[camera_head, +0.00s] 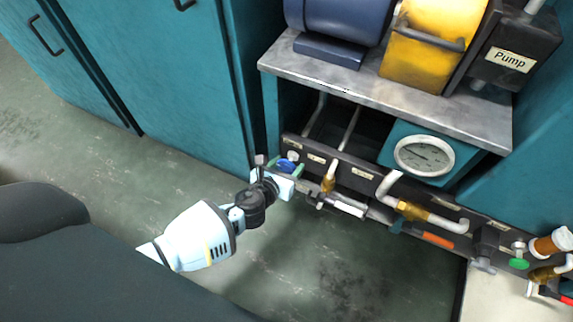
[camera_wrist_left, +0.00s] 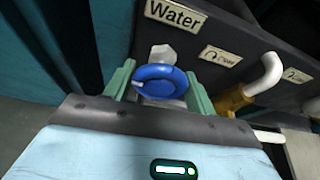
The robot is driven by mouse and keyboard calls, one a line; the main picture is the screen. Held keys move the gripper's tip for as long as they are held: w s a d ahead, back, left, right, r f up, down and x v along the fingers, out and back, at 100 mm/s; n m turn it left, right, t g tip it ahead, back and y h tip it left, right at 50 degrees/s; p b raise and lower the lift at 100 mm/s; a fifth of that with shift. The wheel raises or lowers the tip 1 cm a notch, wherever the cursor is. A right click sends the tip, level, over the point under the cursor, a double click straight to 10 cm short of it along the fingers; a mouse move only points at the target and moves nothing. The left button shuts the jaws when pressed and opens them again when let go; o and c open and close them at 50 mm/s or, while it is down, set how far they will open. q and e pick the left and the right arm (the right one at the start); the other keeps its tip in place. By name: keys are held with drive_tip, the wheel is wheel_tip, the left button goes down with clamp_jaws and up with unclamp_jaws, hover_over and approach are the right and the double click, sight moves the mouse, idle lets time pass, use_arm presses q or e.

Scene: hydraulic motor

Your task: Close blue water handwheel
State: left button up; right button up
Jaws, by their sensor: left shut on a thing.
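The blue water handwheel (camera_head: 286,164) sits at the left end of the dark pipe panel, low under the bench. In the left wrist view the round blue handwheel (camera_wrist_left: 160,80) is below the "Water" label (camera_wrist_left: 175,13). My left gripper (camera_head: 286,168) is at the handwheel, with its two green fingers (camera_wrist_left: 160,88) on either side of it. The fingers are shut on the wheel, which faces the wrist camera. A grey valve fitting (camera_wrist_left: 162,54) shows behind the wheel. My right gripper is not in view.
Pipes with brass fittings (camera_head: 412,211) run along the panel to the right of the handwheel. A round gauge (camera_head: 424,156) is above them. A teal cabinet (camera_head: 165,75) stands close on the left. The floor (camera_head: 330,265) in front is clear.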

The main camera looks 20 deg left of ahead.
use_arm(q)
drive_tip(key=m+y+p, duration=0.1)
drive_tip(key=m+y, duration=0.1)
drive_tip(key=shift+d+r+m+p, duration=0.1)
drive_tip(key=shift+m+p, duration=0.3)
drive_tip(key=m+y, duration=0.1)
drive_tip(key=m, duration=0.1)
drive_tip(key=shift+m+y+p, duration=0.3)
drive_tip(key=shift+y+p, duration=0.05)
drive_tip(key=shift+y, duration=0.05)
drive_tip(key=shift+m+t+y, duration=0.4)
drive_tip(key=shift+m+y, duration=0.1)
drive_tip(key=shift+m, duration=0.4)
drive_tip(key=shift+f+m+t+y, duration=0.25)
drive_tip(key=shift+m+y, duration=0.25)
drive_tip(key=shift+m, duration=0.5)
drive_tip(key=shift+m+t+y+b, duration=0.45)
drive_tip(key=shift+m+y+b, duration=0.05)
drive_tip(key=shift+m, duration=1)
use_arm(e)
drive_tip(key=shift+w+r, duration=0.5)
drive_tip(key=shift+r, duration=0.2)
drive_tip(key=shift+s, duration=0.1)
